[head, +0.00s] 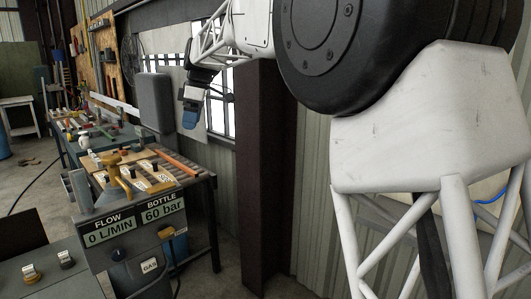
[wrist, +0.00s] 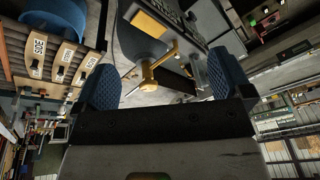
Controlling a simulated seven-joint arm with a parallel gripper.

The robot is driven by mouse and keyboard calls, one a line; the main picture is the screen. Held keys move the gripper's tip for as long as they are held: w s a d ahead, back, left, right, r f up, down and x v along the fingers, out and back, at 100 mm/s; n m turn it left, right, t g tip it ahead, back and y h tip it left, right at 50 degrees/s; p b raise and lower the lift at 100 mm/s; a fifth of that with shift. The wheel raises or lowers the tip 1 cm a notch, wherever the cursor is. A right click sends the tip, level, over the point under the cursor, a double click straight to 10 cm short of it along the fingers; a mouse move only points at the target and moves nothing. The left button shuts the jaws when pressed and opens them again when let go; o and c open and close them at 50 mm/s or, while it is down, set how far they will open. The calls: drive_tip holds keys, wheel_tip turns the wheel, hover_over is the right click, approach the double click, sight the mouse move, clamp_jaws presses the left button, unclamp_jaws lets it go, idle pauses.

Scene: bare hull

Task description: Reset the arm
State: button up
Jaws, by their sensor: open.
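My arm is white and reaches from the right of the head view toward the upper middle. My gripper (head: 190,112) hangs at its end, fingers down, above and behind the workbench. In the wrist view my gripper (wrist: 162,78) shows two blue ridged finger pads spread wide apart. It is open and holds nothing. A yellow valve-like part (wrist: 149,76) shows between the pads in the wrist view, apparently beyond them and not held. In the head view a yellow handle (head: 114,170) stands on the near bench, below and left of my gripper.
The control panel (head: 135,236) reads 0 L/MIN and 60 bar. A workbench (head: 201,170) with wooden labelled blocks and an orange bar stands behind it. A dark column (head: 263,170) stands right of my gripper. A grey padded box (head: 155,101) is to its left.

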drive_tip(key=s+d+f+m+t, duration=0.1)
drive_tip(key=s+d+f+m, duration=0.15)
drive_tip(key=s+d, duration=0.55)
drive_tip(key=s+d+f+m+t, duration=0.1)
drive_tip(key=s+d+m, duration=0.35)
drive_tip(key=d, duration=0.45)
drive_tip(key=s+d+f+m, duration=0.1)
drive_tip(key=s+d+m, duration=0.2)
drive_tip(key=s+d, duration=0.5)
drive_tip(key=s+d+f+m+t+h, duration=0.1)
drive_tip(key=s+d+f+m, duration=0.4)
drive_tip(key=s, duration=0.7)
drive_tip(key=s+d+f+m+t+h, duration=0.1)
drive_tip(key=s+d+f+m, duration=0.3)
drive_tip(key=s+d+f, duration=0.6)
drive_tip(key=s+f, duration=0.2)
drive_tip(key=s, duration=0.1)
drive_tip(key=shift+s+m, duration=0.3)
drive_tip(key=shift+m, duration=0.1)
